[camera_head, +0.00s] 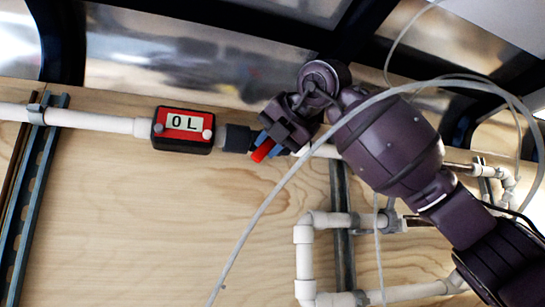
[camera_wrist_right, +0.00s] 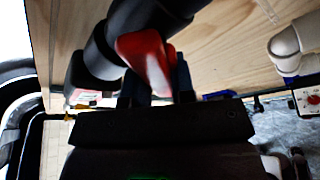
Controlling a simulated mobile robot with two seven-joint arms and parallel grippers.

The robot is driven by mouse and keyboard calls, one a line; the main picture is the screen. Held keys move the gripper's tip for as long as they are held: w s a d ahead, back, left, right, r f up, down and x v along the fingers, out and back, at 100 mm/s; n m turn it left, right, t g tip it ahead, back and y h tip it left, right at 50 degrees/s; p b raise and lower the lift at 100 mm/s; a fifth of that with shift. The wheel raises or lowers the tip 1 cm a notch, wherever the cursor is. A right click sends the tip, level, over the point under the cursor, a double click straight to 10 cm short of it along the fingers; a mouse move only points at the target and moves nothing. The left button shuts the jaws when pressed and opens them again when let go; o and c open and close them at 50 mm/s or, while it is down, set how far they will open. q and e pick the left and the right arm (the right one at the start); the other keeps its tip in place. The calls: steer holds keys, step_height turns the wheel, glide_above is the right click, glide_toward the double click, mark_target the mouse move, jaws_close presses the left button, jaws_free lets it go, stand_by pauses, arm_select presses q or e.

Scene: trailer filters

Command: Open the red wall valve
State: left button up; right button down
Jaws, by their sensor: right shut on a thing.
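The red valve handle (camera_head: 263,150) sits on the white pipe against the wooden wall in the head view, just right of the dark valve body (camera_head: 236,138). In the right wrist view the red handle (camera_wrist_right: 147,58) stands between the blue-dark fingers, under the dark fitting (camera_wrist_right: 150,20). My right gripper (camera_head: 270,146) is at the valve and shut on the red handle. Its fingers and wrist hide part of the handle and the pipe behind. The handle looks tilted across the pipe, though its exact angle is hard to tell. My left gripper is not in view.
A red and black meter box marked "0L" (camera_head: 183,130) sits on the pipe left of the valve. White pipe loops (camera_head: 304,260) and a metal rail (camera_head: 342,200) are below right. A pale thin hose (camera_head: 255,225) hangs across the front. Dark frame bars run above.

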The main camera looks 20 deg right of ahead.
steer(key=m, duration=0.1)
steer(key=m+y+b, duration=0.1)
steer(key=m, duration=0.1)
steer(key=shift+a+r+t+y+b, duration=0.25)
steer(key=shift+a+t+y+b, duration=0.1)
steer(key=shift+t+y+b, duration=0.05)
steer(key=shift+a+r+m+t+y+b, duration=0.1)
steer(key=shift+r+m+t+y+b, duration=0.1)
steer(key=shift+m, duration=0.4)
steer(key=shift+r+m+t+y+b, duration=0.1)
steer(key=shift+m+y+b, duration=0.1)
steer(key=shift+m, duration=0.4)
steer(key=shift+r+m, duration=0.2)
steer(key=shift+m, duration=0.4)
steer(key=shift+r+m+t+y+b, duration=0.2)
steer(key=shift+m+t+y+b, duration=0.15)
steer(key=shift+m+t, duration=0.25)
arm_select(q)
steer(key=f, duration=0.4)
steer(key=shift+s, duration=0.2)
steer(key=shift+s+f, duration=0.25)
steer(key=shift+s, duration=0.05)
arm_select(e)
steer(key=shift+r+m, duration=0.1)
steer(key=shift+m, duration=0.2)
